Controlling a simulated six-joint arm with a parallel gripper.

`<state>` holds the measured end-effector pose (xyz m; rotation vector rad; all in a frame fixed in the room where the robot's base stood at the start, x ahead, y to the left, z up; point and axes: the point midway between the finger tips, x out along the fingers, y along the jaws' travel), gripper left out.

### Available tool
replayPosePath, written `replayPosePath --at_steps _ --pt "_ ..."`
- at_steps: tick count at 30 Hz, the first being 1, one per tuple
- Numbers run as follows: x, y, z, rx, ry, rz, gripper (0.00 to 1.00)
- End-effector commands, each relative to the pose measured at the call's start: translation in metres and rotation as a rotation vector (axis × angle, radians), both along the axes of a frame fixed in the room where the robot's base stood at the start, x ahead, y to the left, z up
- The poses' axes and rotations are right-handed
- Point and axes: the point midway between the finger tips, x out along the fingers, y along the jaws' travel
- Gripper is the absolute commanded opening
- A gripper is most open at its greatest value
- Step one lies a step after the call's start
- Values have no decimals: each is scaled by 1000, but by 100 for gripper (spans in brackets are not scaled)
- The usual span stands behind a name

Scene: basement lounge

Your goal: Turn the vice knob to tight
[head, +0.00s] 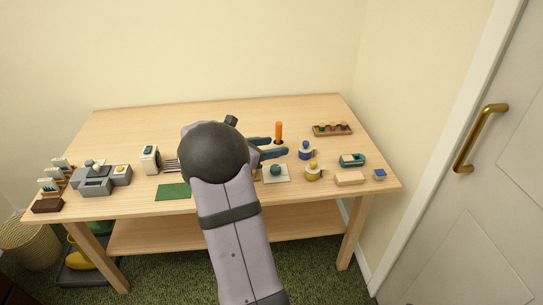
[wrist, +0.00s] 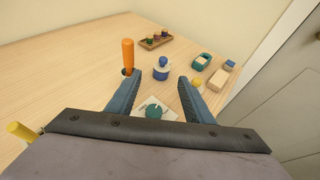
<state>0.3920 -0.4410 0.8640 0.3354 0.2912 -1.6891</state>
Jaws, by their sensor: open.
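A teal round knob (head: 275,170) sits on a pale square plate (head: 284,179) near the table's front edge. In the wrist view the knob (wrist: 153,111) appears below and between my fingers, partly cut off by the gripper body. No label or pointer is readable, so its setting cannot be told. A grey block device (head: 97,182) stands at the far left; I cannot tell which of the two is the vice. My gripper (wrist: 160,78) is open and empty, its blue fingers spread above the table. In the head view the gripper (head: 279,146) reaches rightward, just behind the knob.
An orange upright handle (wrist: 128,53) stands close beside the left finger. A blue-topped jar (head: 305,150) and a yellow-topped one (head: 313,171) stand to the right. The back left tabletop is clear.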

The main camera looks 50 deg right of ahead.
Motion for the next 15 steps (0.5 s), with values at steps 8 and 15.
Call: replayPosePath --at_steps 8,15 --pt "0 0 12 0 0 0 47" --pt "0 0 12 0 -2 -1 47"
